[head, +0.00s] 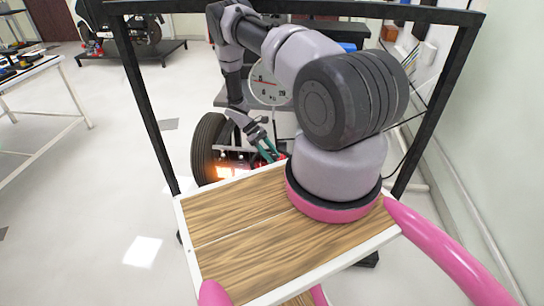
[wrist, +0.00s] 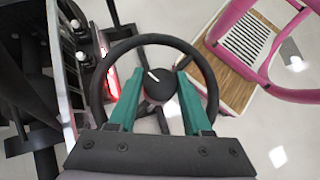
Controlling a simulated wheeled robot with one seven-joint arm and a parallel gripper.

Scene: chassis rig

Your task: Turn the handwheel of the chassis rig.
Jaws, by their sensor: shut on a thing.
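The handwheel (wrist: 99,72) is a black ring with a dark round hub (wrist: 158,90) that bears a short white mark, seen in the wrist view. The mark points up and to the left. My gripper (wrist: 156,75) has two teal fingers that reach across the near part of the ring. Their tips lie on either side of the hub, and the jaws are shut on the handwheel. In the head view my gripper (head: 264,150) is small, low beside the rig; I cannot make out the handwheel there.
A black tire (head: 207,146) and a glowing red-orange part (head: 232,171) are left of my gripper in the head view. A round white gauge (head: 266,87) stands behind my arm. A white table (head: 30,73) is at far left. The floor between is clear.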

